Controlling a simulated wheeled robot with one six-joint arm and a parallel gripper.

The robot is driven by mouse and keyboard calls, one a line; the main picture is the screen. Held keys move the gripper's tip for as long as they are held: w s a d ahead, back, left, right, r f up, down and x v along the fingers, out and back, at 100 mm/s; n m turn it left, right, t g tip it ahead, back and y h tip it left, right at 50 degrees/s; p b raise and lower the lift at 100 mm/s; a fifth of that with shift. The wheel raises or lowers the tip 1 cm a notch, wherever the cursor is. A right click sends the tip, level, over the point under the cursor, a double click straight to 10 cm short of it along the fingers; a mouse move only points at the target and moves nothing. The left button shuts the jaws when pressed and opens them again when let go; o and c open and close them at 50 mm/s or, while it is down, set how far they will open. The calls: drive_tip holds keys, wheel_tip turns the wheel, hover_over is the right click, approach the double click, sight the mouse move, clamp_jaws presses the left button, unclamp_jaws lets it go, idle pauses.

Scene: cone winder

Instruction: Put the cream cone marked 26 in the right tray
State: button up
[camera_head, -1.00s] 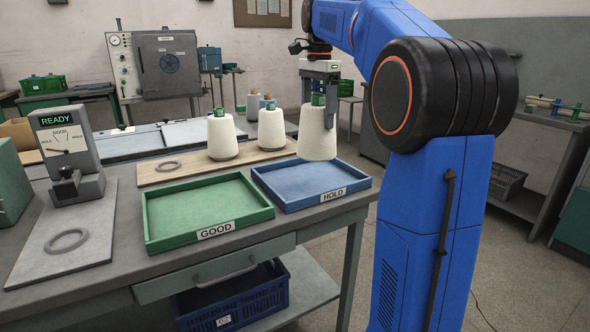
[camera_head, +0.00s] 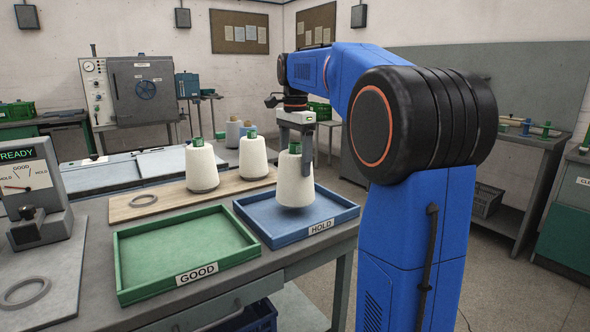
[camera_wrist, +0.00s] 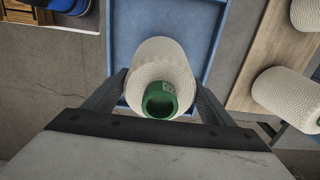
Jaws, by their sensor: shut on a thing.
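My gripper (camera_head: 295,158) is shut on a cream cone (camera_head: 293,190) with a green tube top, and the cone is upright. In the wrist view the cone (camera_wrist: 163,68) sits between both fingers, with a small pale label on its green tube, too small to read. The cone is over the blue right tray (camera_head: 345,212), labelled HOLD. Its base looks at or just above the tray floor; I cannot tell whether it touches. The blue tray also shows in the wrist view (camera_wrist: 200,15). The green tray (camera_head: 124,262), labelled GOOD, is empty to its left.
Two more cream cones with green tops, a left one (camera_head: 202,167) and a right one (camera_head: 252,158), stand on a wooden board (camera_head: 125,207) behind the trays. A gauge (camera_head: 32,195) reading READY stands at the left. A grey ring (camera_head: 24,291) lies before it.

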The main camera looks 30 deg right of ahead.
sight(295, 143)
drive_tip(key=shift+f, duration=1.15)
drive_tip(key=o, duration=1.3)
drive_tip(key=shift+f, duration=0.15)
wheel_tip(295, 143, up, 12)
drive_tip(key=shift+r, duration=0.15)
